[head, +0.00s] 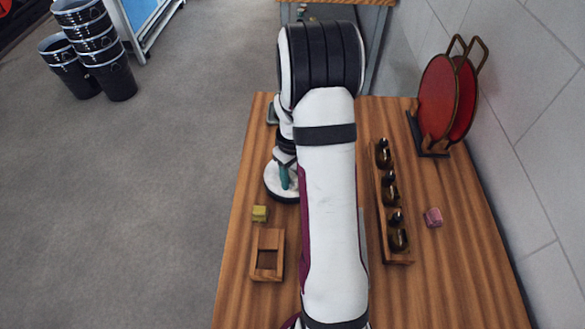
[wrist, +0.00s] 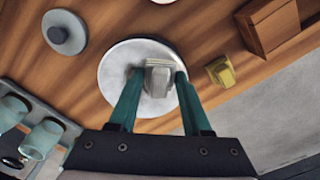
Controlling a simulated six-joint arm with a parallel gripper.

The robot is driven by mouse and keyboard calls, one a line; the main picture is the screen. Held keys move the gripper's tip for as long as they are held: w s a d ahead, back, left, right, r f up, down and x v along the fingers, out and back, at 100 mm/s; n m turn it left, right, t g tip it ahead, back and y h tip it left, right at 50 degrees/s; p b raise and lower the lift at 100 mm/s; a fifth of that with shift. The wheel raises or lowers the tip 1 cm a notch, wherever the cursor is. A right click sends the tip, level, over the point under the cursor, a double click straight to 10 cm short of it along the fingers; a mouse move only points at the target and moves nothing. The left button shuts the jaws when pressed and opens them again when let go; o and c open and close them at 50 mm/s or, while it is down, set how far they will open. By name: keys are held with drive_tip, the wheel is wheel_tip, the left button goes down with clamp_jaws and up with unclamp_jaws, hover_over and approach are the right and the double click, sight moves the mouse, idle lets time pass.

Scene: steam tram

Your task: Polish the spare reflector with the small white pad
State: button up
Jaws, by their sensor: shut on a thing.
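The spare reflector, a round pale grey-white disc (wrist: 111,76), lies on the wooden table. In the head view its left part (head: 273,188) shows beside my arm. The small white pad (wrist: 158,84) is a pale block between the teal fingers of my gripper (wrist: 158,74). My gripper is shut on it and is over the reflector's face. I cannot tell for sure whether the pad touches the face. In the head view my arm hides most of the gripper (head: 285,177) and the pad.
A yellow-green block (wrist: 219,71) and a wooden open box (head: 268,255) stand near the reflector. A small disc with a knob (wrist: 64,33) and a tray with glass cups (wrist: 40,137) lie nearby.

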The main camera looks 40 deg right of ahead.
drive_tip(key=shift+w+d+f, duration=0.1)
drive_tip(key=shift+f, duration=0.55)
drive_tip(key=shift+w+d+f, duration=0.1)
drive_tip(key=shift+f, duration=0.5)
drive_tip(key=shift+w+d+r, duration=0.1)
drive_tip(key=shift+w+d, duration=2.55)
drive_tip(key=shift+s+a, duration=2.75)
drive_tip(key=shift+w+a, duration=0.35)
drive_tip(key=shift+a, duration=0.2)
drive_tip(key=shift+w+d, duration=2.9)
drive_tip(key=shift+w, duration=0.05)
drive_tip(key=shift+s+a, duration=2.9)
drive_tip(key=shift+r, duration=3.95)
drive_tip(key=shift+s, duration=0.1)
